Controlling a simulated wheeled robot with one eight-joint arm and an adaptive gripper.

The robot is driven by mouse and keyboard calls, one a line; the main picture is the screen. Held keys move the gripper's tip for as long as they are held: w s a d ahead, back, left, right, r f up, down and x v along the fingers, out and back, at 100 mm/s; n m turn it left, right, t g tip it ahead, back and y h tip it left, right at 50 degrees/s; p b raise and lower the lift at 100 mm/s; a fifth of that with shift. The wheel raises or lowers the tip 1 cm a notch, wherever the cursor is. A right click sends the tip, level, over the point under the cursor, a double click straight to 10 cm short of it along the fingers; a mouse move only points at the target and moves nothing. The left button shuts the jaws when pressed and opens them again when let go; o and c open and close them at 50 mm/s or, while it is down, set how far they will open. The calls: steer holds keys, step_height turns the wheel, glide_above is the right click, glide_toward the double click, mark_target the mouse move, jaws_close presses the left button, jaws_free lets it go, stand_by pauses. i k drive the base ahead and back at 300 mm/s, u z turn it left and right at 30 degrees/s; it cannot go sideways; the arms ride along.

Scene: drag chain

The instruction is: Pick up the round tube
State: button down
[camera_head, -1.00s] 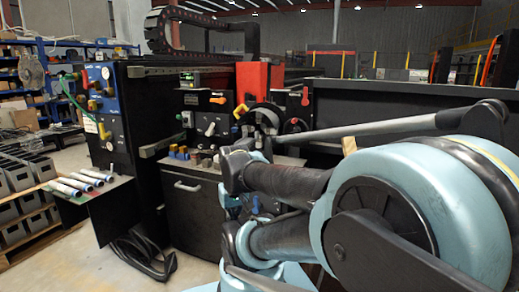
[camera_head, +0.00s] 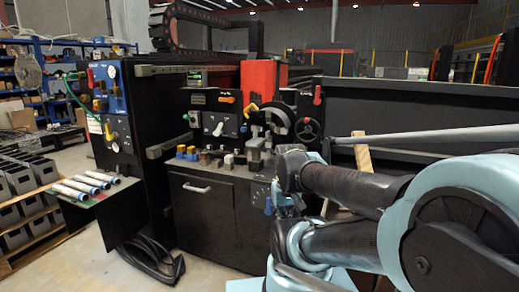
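Several round tubes lie side by side on a small shelf (camera_head: 114,191) at the left, jutting out from the black machine cabinet. They are pale with blue and dark ends; one round tube (camera_head: 80,185) lies mid-row. My arm, light blue and black, fills the right foreground, well away from the tubes. I cannot make out my gripper; its fingers do not show clearly in this view.
Grey bins (camera_head: 30,170) stand on a wooden pallet left of the tubes. A black cable bundle (camera_head: 150,262) lies on the floor below the shelf. The machine's control panel and a black cabinet (camera_head: 200,215) stand in the middle. Open floor shows at the lower left.

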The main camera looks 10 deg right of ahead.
mark_target(83, 197)
steer(key=z, duration=0.05)
steer(key=k, duration=0.5)
steer(key=u, duration=0.9)
steer(key=i, duration=0.7)
steer(key=u, duration=0.95)
steer(key=i, duration=1.2)
steer(key=z, duration=0.15)
